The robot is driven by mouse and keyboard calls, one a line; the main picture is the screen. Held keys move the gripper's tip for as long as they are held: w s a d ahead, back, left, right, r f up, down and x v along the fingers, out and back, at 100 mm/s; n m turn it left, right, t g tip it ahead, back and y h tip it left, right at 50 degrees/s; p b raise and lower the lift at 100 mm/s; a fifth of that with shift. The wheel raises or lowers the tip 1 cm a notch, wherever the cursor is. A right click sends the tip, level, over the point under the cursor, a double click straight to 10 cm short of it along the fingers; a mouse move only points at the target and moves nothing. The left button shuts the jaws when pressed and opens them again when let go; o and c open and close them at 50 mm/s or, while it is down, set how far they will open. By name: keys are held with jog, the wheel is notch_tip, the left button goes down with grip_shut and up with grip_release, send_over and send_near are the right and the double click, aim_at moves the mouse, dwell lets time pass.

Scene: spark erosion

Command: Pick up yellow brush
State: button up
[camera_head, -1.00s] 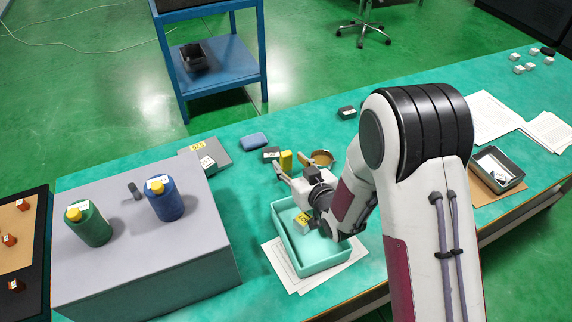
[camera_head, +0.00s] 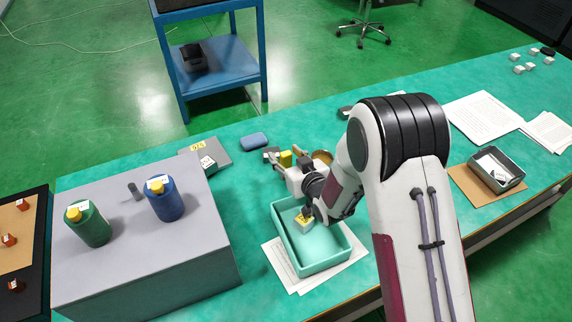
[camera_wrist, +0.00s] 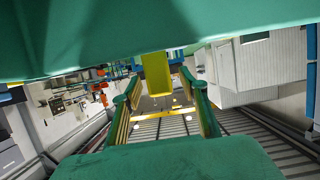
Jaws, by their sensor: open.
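The yellow brush (camera_head: 286,157) shows in the head view as a small upright yellow block on the green bench, just beyond the teal tray. My gripper (camera_head: 287,165) is open and faces it, with its fingers close to the brush. In the wrist view the brush (camera_wrist: 155,72) hangs from the green surface at the top, between the two open fingers of my gripper (camera_wrist: 160,84) or just beyond their tips. I cannot tell whether either finger touches it.
The teal tray (camera_head: 342,245) lies on papers under my wrist, with a small yellow-topped block (camera_head: 303,221) in it. A brown round dish (camera_head: 322,157) is close right of the brush. A blue case (camera_head: 254,141) lies behind left. A grey box (camera_head: 160,262) with two bottles stands left.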

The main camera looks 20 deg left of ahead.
jog(key=c, duration=1.2)
jog(key=shift+r, duration=0.15)
jog(key=shift+r, duration=4.85)
